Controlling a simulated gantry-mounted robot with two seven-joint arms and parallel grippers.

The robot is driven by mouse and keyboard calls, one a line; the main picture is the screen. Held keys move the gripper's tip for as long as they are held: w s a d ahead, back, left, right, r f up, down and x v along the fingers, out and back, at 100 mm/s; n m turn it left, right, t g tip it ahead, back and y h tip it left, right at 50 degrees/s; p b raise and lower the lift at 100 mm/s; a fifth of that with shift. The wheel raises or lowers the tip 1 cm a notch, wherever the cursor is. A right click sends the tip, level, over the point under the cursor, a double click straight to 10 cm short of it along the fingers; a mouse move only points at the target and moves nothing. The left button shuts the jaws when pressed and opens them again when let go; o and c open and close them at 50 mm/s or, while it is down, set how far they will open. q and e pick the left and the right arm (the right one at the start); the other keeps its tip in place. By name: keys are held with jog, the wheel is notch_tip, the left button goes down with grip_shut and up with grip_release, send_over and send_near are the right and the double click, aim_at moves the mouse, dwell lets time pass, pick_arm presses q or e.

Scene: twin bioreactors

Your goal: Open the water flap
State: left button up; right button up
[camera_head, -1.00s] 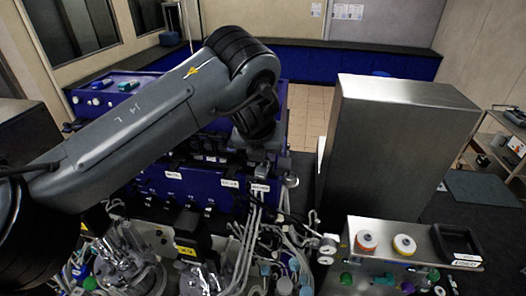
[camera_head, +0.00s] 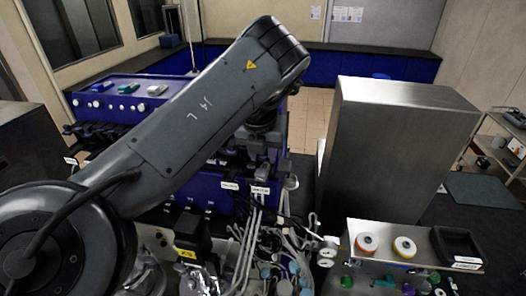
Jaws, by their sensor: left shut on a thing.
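My left arm reaches in from the left to the right end of the blue bioreactor unit (camera_head: 160,190). My left gripper (camera_head: 260,165) is small and dark below the wrist, just above the rightmost white label (camera_head: 261,191) on the unit's front. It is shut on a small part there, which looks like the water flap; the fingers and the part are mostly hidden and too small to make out. Another white label (camera_head: 230,185) is just left of it. The label text is not readable. My right gripper is not in view.
Pale tubes (camera_head: 248,240) hang below the labels into a crowd of fittings. A tall steel cabinet (camera_head: 390,150) stands to the right. A steel bench with an orange-ringed cap (camera_head: 367,243) and a black tray (camera_head: 457,245) is at the lower right.

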pick_arm(q)
jog(key=shift+f, duration=0.15)
jog(key=o, duration=0.7)
jog(key=v, duration=1.1)
jog(key=shift+d, duration=0.1)
